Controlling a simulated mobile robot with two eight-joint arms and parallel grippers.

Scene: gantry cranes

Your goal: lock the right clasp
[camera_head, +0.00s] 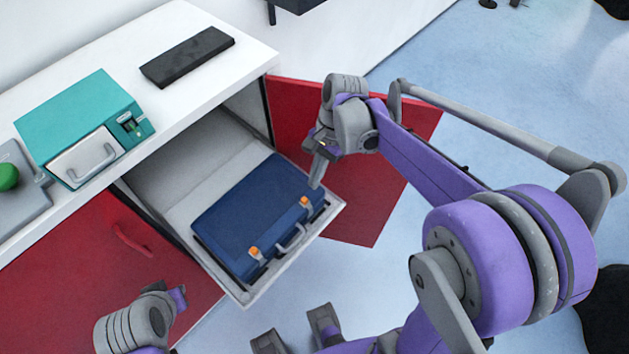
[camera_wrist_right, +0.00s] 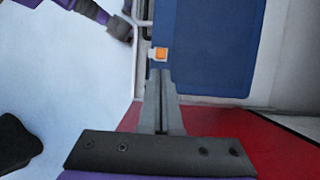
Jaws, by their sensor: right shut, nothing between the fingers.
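A blue case (camera_head: 255,212) lies in a pulled-out white drawer (camera_head: 243,299). Its front edge has a grey handle (camera_head: 292,240) and two orange clasps. The right clasp (camera_head: 304,202) is near the case's right front corner; the left clasp (camera_head: 254,252) is nearer me. My right gripper (camera_head: 317,182) is shut and empty, its tips just beside the right clasp. In the right wrist view the shut fingers (camera_wrist_right: 160,75) point at the orange clasp (camera_wrist_right: 160,54); contact is unclear. My left arm's end (camera_head: 150,312) is at lower left; its fingers cannot be made out.
An open red door (camera_head: 375,205) stands behind my right arm. A red cabinet front (camera_head: 100,260) is left of the drawer. A teal box (camera_head: 75,120) and a dark flat block (camera_head: 187,57) are on the white countertop (camera_head: 165,110).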

